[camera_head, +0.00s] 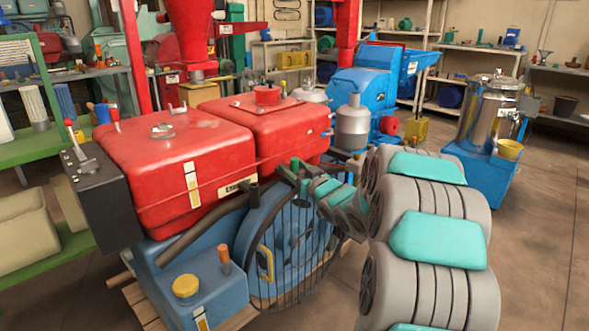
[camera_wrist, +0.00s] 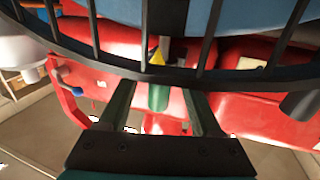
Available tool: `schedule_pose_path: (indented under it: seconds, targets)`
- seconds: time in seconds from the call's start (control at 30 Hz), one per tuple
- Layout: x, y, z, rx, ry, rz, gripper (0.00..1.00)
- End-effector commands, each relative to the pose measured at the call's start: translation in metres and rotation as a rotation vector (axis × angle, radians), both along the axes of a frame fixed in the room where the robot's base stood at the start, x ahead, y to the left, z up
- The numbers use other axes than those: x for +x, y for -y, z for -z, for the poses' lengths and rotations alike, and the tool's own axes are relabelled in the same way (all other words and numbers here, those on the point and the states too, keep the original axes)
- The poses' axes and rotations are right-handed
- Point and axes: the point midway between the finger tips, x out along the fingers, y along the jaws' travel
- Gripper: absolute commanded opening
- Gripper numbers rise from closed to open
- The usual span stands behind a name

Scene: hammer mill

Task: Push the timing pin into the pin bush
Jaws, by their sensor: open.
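In the wrist view a green cylindrical knob (camera_wrist: 158,96), which looks like the timing pin's handle, stands between my fingers. A grey shaft shows beyond it near a small yellow pointer (camera_wrist: 157,57). My gripper (camera_wrist: 160,98) is open, with one dark green finger on each side of the knob and visible gaps. In the head view my gripper (camera_head: 290,174) is at the upper rim of the black wire guard of the blue flywheel (camera_head: 262,235), beside the red engine cover. The pin is hidden there by my gripper. I cannot make out the pin bush.
The red engine cover (camera_head: 180,150) is close left of my gripper. The guard bars (camera_wrist: 203,38) lie just beyond the fingers. A yellow handle (camera_head: 266,263), an orange-topped peg (camera_head: 224,260) and a yellow cap (camera_head: 186,286) are lower. Open floor (camera_head: 540,240) is at right.

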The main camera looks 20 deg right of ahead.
Motion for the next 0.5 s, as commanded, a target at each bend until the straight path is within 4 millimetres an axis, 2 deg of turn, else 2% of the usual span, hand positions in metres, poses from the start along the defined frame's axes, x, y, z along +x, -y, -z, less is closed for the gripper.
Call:
schedule_pose_path:
  seconds: [0.17, 0.5]
  targets:
    - [-0.012, 0.002, 0.000, 0.000, -0.001, 0.002, 0.65]
    - [-0.064, 0.006, 0.000, 0.000, 0.000, 0.002, 0.65]
